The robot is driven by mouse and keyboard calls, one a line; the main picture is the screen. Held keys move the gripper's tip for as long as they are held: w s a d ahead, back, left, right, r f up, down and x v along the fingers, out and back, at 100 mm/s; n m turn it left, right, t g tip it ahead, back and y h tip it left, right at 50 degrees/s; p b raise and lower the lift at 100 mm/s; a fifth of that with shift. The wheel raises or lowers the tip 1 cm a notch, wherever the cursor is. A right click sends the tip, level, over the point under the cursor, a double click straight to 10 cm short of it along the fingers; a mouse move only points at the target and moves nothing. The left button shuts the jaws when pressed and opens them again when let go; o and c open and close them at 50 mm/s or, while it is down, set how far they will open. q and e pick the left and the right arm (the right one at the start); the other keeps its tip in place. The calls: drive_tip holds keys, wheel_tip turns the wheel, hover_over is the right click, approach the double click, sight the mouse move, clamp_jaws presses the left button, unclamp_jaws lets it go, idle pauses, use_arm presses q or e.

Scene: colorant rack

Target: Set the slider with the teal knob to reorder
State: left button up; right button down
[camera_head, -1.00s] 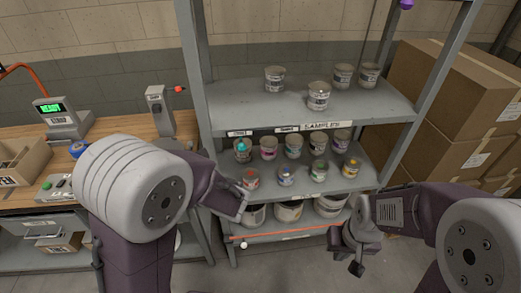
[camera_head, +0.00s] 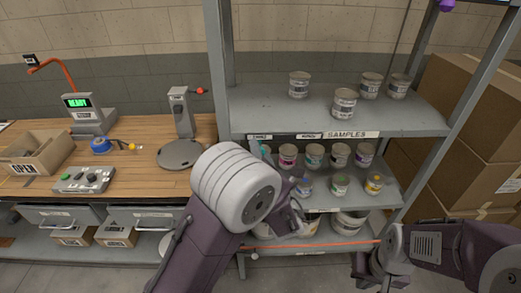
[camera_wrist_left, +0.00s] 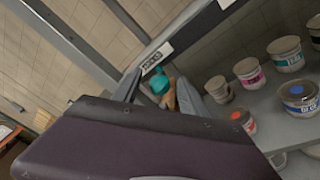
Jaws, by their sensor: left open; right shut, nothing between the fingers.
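The teal knob (camera_wrist_left: 160,85) shows in the left wrist view, just below a white label on the shelf edge. A tan piece is beside it. In the head view only a bit of teal (camera_head: 265,149) shows under the left label, beside my arm. My left gripper (camera_wrist_left: 158,92) is open, with a finger on either side of the knob in the wrist view; I cannot tell whether it touches. In the head view the left gripper (camera_head: 296,212) is partly hidden in front of the middle shelf. My right gripper (camera_head: 366,278) is shut and empty, low at right.
The shelf edge carries a left label (camera_head: 259,137), a second label (camera_head: 309,135) and a SAMPLES sign (camera_head: 345,134). Several paint cans, including a magenta-label can (camera_head: 288,155), crowd the middle shelf. A workbench (camera_head: 135,180) stands left; cardboard boxes (camera_head: 465,120) stand right.

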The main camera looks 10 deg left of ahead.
use_arm(q)
drive_tip(key=shift+w+a, duration=0.15)
drive_tip(key=shift+w, duration=0.2)
drive_tip(key=shift+c, duration=0.3)
clamp_jaws()
idle(1.0)
